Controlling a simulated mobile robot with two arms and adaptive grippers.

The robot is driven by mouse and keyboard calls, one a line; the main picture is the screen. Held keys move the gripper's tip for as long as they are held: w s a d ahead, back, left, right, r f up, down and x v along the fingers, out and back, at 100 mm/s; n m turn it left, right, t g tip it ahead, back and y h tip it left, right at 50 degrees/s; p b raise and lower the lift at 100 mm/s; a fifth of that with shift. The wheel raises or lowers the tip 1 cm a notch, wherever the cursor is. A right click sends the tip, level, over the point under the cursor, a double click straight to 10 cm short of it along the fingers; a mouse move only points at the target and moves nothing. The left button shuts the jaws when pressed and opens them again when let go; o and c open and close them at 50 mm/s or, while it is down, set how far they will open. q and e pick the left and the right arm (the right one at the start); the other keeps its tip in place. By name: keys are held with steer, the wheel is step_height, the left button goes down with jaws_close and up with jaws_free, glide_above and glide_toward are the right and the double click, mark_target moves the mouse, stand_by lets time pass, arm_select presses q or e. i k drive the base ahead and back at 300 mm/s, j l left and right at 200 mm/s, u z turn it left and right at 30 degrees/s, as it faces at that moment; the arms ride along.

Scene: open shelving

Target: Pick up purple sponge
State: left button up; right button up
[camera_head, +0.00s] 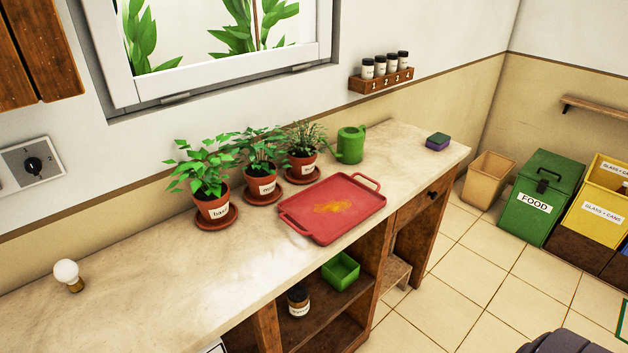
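The purple sponge (437,143) lies flat near the far right end of the long countertop (150,310). It is a small block with a dark green top layer and a purple lower layer. Nothing touches it or covers it in the head view.
A red tray (314,229) with a yellow-orange stain, a green watering can (350,145) and several potted herbs stand on the counter. A bulb (67,272) is at left. A green box (340,271) sits on the shelf below. Bins, including a green one (541,196), stand right.

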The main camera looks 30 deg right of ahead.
mark_target(438, 141)
steer(key=z, duration=1.15)
